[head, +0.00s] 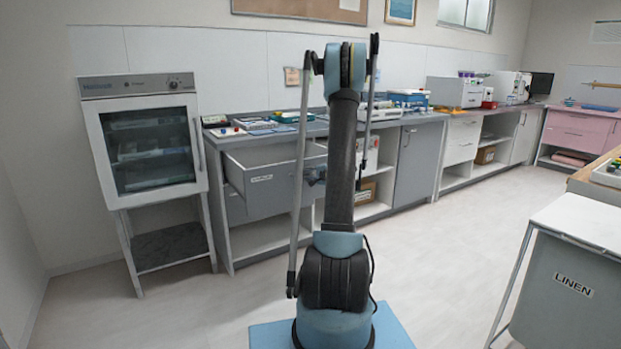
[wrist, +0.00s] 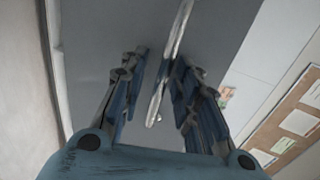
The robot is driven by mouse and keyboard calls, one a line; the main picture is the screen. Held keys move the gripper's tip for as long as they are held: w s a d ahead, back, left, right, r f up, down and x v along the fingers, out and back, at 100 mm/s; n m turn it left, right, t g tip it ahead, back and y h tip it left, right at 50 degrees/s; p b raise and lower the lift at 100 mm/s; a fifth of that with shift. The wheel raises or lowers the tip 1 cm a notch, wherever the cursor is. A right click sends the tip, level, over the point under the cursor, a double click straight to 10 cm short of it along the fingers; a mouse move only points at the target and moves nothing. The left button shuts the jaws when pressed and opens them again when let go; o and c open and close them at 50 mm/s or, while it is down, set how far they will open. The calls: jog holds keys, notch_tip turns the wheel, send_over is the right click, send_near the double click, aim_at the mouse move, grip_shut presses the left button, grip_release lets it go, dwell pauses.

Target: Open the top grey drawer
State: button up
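The top grey drawer (head: 272,188) under the left counter stands pulled out, with its inside showing from above and a white label on its front. My gripper (head: 316,176) is at the right part of this drawer front, partly hidden by my arm. In the wrist view, my gripper (wrist: 160,92) has its two blue-black fingers apart. A silver bar handle (wrist: 176,40) on the grey front (wrist: 95,45) runs between them. I see gaps beside the handle, so the fingers look around it rather than closed on it.
A glass-door cabinet (head: 150,150) stands left of the drawer. The counter (head: 225,142) above bears trays and boxes. A linen cart (head: 565,290) stands at the right front. The floor (head: 440,255) between is clear.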

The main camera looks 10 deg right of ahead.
jog(key=shift+s+d, duration=0.1)
jog(key=shift+s+d+r, duration=0.1)
jog(key=shift+s, duration=0.1)
jog(key=v, duration=1.1)
jog(key=shift+s, duration=0.2)
